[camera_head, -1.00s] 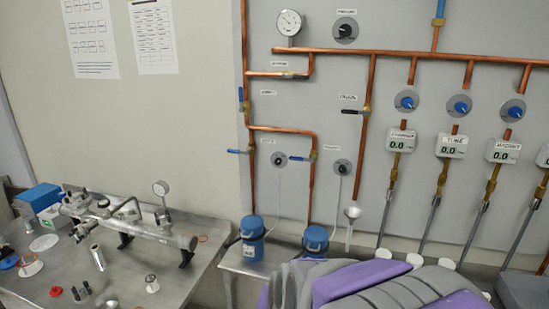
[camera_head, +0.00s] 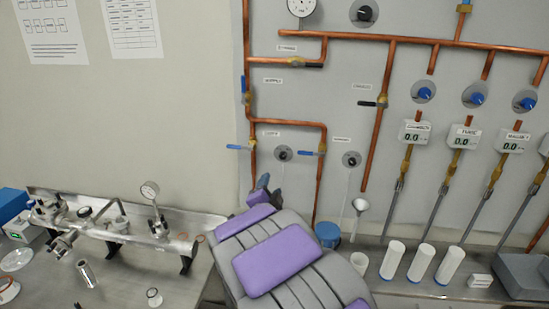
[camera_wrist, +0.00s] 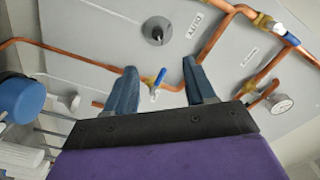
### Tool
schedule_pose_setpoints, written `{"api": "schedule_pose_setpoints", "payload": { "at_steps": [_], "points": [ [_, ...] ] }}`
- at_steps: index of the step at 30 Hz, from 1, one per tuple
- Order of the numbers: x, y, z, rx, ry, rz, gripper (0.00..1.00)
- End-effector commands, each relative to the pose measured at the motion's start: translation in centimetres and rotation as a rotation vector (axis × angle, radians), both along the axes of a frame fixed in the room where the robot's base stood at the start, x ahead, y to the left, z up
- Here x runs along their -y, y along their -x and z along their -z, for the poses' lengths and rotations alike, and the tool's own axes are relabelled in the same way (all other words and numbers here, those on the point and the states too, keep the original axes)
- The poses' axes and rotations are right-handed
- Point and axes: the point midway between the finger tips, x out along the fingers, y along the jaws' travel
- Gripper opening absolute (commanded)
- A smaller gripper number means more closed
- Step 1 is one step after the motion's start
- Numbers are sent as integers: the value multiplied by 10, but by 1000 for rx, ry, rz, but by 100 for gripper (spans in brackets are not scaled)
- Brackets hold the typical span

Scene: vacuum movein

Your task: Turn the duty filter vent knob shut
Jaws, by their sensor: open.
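The duty filter vent knob (camera_head: 283,153) is a small dark knob on a round grey plate under the duty label. It also shows at the top of the wrist view (camera_wrist: 157,32). My gripper (camera_head: 268,188) is open and empty, just below the knob in the head view. In the wrist view its two fingers (camera_wrist: 160,66) stand apart, with a blue valve lever (camera_wrist: 158,78) seen between them and the knob beyond the tips. I see no contact with the knob. The knob's turn position is too small to tell.
A similar standby knob (camera_head: 351,159) sits to the right. Copper pipes (camera_head: 320,185) and a left blue lever (camera_head: 238,147) surround the knob. A blue filter bowl (camera_head: 328,233) stands below. The bench (camera_head: 120,285) at left holds a metal manifold (camera_head: 130,235).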

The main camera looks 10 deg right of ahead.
Motion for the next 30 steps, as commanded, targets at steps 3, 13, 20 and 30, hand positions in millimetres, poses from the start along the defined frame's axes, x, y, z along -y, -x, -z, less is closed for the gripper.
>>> {"api": "schedule_pose_setpoints", "payload": {
  "at_steps": [3,13,20,30],
  "points": [
    [9,-14,0,2,-1,6,55],
    [4,-67,3,-1,17,1,55],
    [22,-101,1,1,10,1,55],
    [41,-144,1,-1,6,1,55]
  ]
}}
